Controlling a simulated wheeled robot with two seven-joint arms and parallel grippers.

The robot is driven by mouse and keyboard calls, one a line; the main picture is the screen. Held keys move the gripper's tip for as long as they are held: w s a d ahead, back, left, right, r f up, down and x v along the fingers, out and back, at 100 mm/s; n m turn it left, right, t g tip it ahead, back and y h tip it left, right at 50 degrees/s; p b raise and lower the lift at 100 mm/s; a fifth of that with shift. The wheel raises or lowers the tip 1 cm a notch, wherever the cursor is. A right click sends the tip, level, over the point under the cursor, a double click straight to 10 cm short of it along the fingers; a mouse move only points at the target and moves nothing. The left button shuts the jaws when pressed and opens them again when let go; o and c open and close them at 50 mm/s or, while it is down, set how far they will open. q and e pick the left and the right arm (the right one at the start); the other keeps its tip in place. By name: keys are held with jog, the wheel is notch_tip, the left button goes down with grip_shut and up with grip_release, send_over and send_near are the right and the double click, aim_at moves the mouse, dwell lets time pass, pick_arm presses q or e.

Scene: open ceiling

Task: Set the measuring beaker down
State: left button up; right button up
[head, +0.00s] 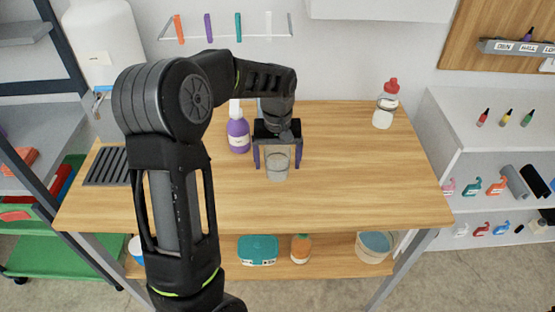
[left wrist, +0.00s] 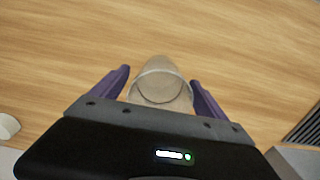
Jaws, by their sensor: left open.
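The measuring beaker (head: 278,165) is a clear, greyish cup standing upright on the wooden table (head: 350,180). My left gripper (head: 277,160) is above and around it, with its purple fingers on either side. In the left wrist view the beaker (left wrist: 161,84) sits between the two open fingertips (left wrist: 160,78), with a gap showing on each side. My right gripper is not in view.
A purple spray bottle (head: 238,135) stands just left of the gripper. A red-capped bottle (head: 385,105) stands at the back right. A dark slatted grate (head: 107,166) lies at the left end.

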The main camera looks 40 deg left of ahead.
pick_arm(q)
notch_tip(320, 180, up, 12)
jog(key=shift+b, duration=0.45)
dwell(0.5)
